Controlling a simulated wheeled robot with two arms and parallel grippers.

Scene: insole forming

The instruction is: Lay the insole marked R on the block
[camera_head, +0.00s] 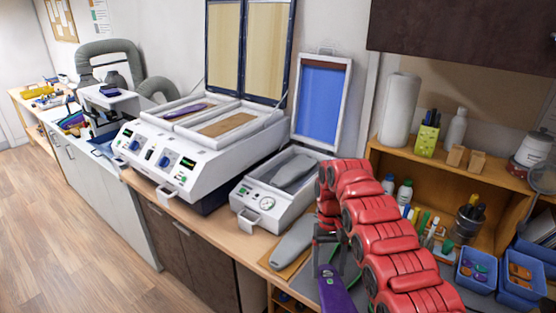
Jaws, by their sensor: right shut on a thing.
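My right gripper (325,245) is shut on a purple insole (336,291), which hangs below the jaws over the front of the bench. A small pale mark shows near its upper end, too small to read. A grey foot-shaped block (295,169) lies inside the open white press (262,199), behind and left of the gripper. A second grey foot-shaped piece (291,244) lies on the bench just left of the gripper. Another purple insole (191,110) lies in the left tray of the white heater. My left gripper is out of view.
The heater (150,150) stands left of the press with its lids raised. The press's blue-lined lid (321,95) stands open. A wooden shelf (490,184) with bottles and blue bins (477,270) stands at the right. My red right arm covers part of the bench.

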